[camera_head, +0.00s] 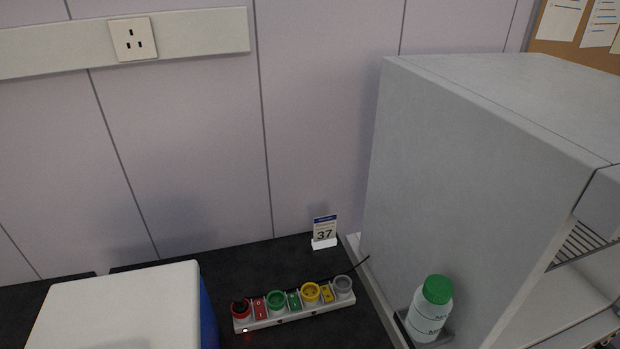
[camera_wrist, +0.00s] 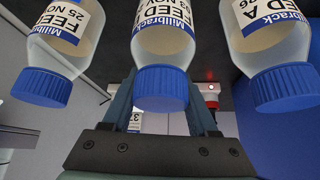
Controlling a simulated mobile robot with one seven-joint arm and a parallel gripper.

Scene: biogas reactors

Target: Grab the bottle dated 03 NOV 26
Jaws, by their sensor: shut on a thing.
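In the wrist view, three clear bottles with blue caps and white Millbrack FEED labels appear upside down in a row. My gripper (camera_wrist: 162,78) is shut on the middle bottle (camera_wrist: 163,45), its two fingers on either side near the cap. That label is partly cut off at the top edge and seems to read 03 NOV; its year is out of frame. The left bottle (camera_wrist: 65,38) seems to read 25 NOV. The right bottle (camera_wrist: 265,40) reads FEED A, its date mostly cut off. Neither my gripper nor these bottles show in the head view.
In the head view, a white-topped blue box (camera_head: 120,310) stands at lower left. A power strip (camera_head: 294,309) lies on the dark bench, with a number 37 card (camera_head: 324,233) behind it. A green-capped bottle (camera_head: 431,312) stands beside a large grey cabinet (camera_head: 470,170).

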